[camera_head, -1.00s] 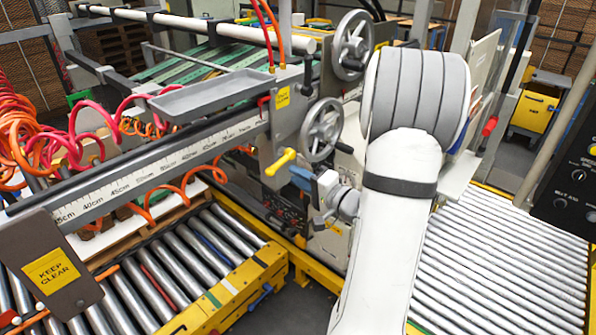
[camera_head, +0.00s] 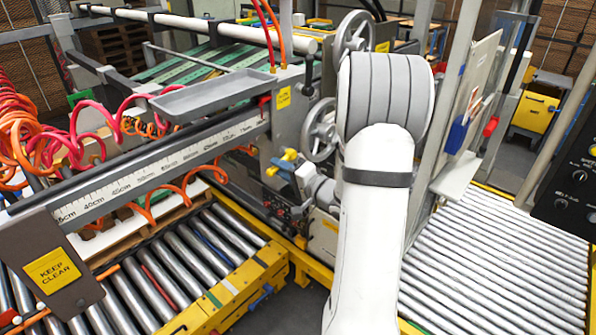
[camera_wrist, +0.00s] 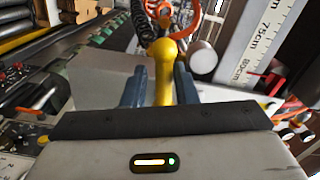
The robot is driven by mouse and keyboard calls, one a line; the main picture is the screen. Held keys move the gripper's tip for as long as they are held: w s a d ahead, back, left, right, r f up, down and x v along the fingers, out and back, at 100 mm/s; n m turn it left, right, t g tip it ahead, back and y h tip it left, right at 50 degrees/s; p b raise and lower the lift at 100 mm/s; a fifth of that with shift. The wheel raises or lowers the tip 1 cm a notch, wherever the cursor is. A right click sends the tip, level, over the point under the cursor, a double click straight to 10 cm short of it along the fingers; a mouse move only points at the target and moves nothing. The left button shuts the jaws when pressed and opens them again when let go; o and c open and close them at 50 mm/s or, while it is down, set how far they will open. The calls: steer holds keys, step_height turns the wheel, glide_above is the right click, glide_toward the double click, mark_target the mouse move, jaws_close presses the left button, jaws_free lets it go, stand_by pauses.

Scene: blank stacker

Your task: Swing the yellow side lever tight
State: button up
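The yellow side lever (camera_head: 289,154) sits on the grey side plate below the end of the ruler beam in the head view. In the wrist view the lever (camera_wrist: 164,72) points toward me, its rounded knob at the far end. My gripper (camera_head: 283,168) is at the lever, its blue fingers partly overlapping it. In the wrist view my gripper (camera_wrist: 159,88) is open, with one blue finger on each side of the lever. A gap shows on the left; contact on the right is unclear.
A grey handwheel (camera_head: 320,130) is close beside my arm, with another handwheel (camera_head: 354,40) above. The ruler beam (camera_head: 150,172) runs to the left. Orange coiled hoses (camera_head: 22,140) hang at left. Roller conveyors (camera_head: 495,270) lie low on the right and left.

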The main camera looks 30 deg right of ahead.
steer(key=d+f+n+b, duration=0.4)
steer(key=d+n+b, duration=0.2)
steer(key=n+b, duration=1.1)
steer(key=s+d+m+b, duration=0.1)
steer(key=s+d, duration=0.1)
steer(key=s, duration=0.4)
steer(key=shift+s+m, duration=0.4)
stand_by(1.5)
steer(key=shift+r, duration=0.1)
stand_by(0.4)
